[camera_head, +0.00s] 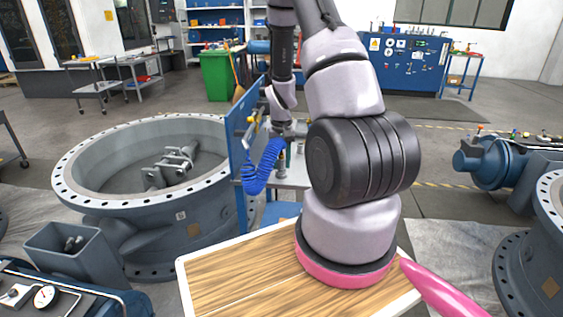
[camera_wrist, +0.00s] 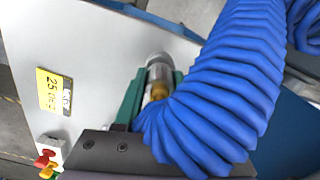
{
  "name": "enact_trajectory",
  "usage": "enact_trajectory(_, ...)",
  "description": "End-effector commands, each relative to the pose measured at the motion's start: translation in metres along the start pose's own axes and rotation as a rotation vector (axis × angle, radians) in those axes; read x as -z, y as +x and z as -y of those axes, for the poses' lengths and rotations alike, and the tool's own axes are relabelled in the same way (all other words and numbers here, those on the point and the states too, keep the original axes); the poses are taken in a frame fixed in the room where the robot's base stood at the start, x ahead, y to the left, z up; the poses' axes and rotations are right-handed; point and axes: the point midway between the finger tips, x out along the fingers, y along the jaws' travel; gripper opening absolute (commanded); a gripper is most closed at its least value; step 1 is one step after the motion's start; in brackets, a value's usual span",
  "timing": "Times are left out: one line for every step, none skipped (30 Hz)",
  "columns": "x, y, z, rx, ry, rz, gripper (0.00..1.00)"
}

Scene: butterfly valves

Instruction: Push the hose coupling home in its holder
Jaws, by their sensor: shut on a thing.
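In the wrist view, the hose coupling (camera_wrist: 158,91) is a short metal and brass-coloured piece joined to a thick blue coiled hose (camera_wrist: 225,80). My gripper (camera_wrist: 156,78) has its green fingers on both sides of it and is shut on it. A round grey metal part (camera_wrist: 159,60), seemingly the holder, lies at the far end of the coupling, by the pale panel. I cannot tell how deep the coupling sits in it. The hose hides the near end of the coupling and part of one finger. In the head view the blue hose (camera_head: 262,166) hangs beside the blue upright panel (camera_head: 240,130).
A large flanged valve body (camera_head: 150,200) stands left of the blue panel. A wooden-topped surface (camera_head: 240,275) lies below my arm. A green bin (camera_head: 216,75) stands behind.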

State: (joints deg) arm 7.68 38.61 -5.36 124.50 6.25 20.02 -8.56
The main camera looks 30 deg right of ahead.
Motion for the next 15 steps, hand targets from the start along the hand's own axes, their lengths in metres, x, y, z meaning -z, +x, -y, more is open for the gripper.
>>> enact_trajectory(0.0001, -0.0001, 0.0000, 0.000, 0.000, 0.000, 0.00)
enact_trajectory(0.0001, 0.0000, 0.0000, 0.000, 0.000, 0.000, 0.00)
enact_trajectory(0.0001, 0.0002, 0.0000, 0.000, 0.000, 0.000, 0.00)
enact_trajectory(0.0001, 0.0004, 0.0000, 0.000, 0.000, 0.000, 0.00)
enact_trajectory(0.0001, 0.0007, 0.0000, 0.000, 0.000, 0.000, 0.00)
enact_trajectory(0.0001, 0.0011, 0.0000, 0.000, 0.000, 0.000, 0.00)
enact_trajectory(0.0001, 0.0014, 0.0000, 0.000, 0.000, 0.000, 0.00)
enact_trajectory(0.0001, 0.0018, 0.0000, 0.000, 0.000, 0.000, 0.00)
enact_trajectory(0.0001, 0.0023, 0.0000, 0.000, 0.000, 0.000, 0.00)
enact_trajectory(0.0001, 0.0027, -0.0001, 0.000, 0.000, 0.000, 0.00)
enact_trajectory(0.0001, 0.0031, 0.0000, 0.000, 0.000, 0.000, 0.00)
enact_trajectory(0.0001, 0.0036, 0.0000, 0.000, 0.000, 0.000, 0.00)
enact_trajectory(0.0001, 0.0039, -0.0001, 0.000, 0.000, 0.000, 0.00)
enact_trajectory(0.0001, 0.0043, -0.0001, 0.000, 0.000, 0.000, 0.00)
enact_trajectory(0.0000, 0.0049, 0.0000, 0.000, 0.000, 0.000, 0.00)
